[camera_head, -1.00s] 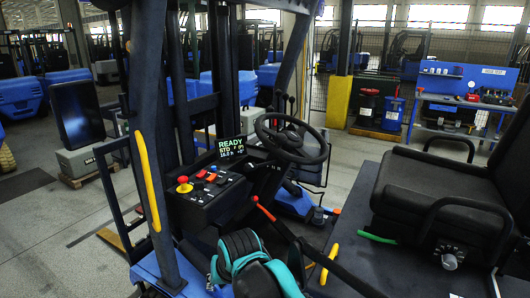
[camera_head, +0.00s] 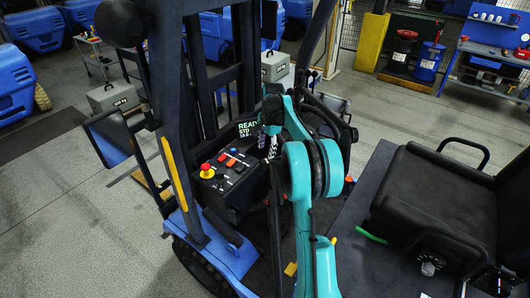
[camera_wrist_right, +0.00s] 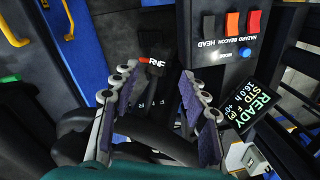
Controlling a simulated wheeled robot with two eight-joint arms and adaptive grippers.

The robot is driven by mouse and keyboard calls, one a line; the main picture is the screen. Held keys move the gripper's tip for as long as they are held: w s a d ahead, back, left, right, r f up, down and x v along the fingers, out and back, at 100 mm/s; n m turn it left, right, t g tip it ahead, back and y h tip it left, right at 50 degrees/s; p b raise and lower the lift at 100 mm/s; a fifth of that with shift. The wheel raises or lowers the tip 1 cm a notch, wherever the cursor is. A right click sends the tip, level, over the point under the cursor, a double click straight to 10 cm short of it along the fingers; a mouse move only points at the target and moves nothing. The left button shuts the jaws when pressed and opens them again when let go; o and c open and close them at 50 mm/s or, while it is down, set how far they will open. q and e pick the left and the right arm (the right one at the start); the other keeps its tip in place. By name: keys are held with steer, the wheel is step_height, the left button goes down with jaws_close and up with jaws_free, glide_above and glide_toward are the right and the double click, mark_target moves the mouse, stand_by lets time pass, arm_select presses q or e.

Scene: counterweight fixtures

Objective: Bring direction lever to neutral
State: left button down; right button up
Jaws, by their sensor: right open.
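My right gripper (camera_head: 266,148) reaches down between the dash console and the steering wheel (camera_head: 318,125). In the right wrist view its two padded fingers (camera_wrist_right: 158,76) are apart. A small black piece lettered "RNF" with a red mark (camera_wrist_right: 152,62) lies beyond and between the fingertips. Dark rod-like parts show below it between the fingers; I cannot tell which is the direction lever. No contact is clear. The display (camera_wrist_right: 247,105) reads READY, STD and what looks like F; it is partly covered in the head view (camera_head: 248,130). My left gripper is out of view.
The console has a red emergency knob (camera_head: 206,170) and coloured rocker switches, also close in the wrist view (camera_wrist_right: 233,24). The black seat (camera_head: 435,200) is at right. The mast (camera_head: 180,130) stands at left. A blue workbench (camera_head: 495,50) is in the background.

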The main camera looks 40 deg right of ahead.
mark_target(265, 161)
steer(key=f, duration=0.5)
steer(key=w+f, duration=0.1)
steer(key=f, duration=0.1)
steer(key=shift+f+p, duration=0.2)
steer(key=shift+p, duration=0.15)
steer(key=shift+c, duration=0.2)
jaws_close()
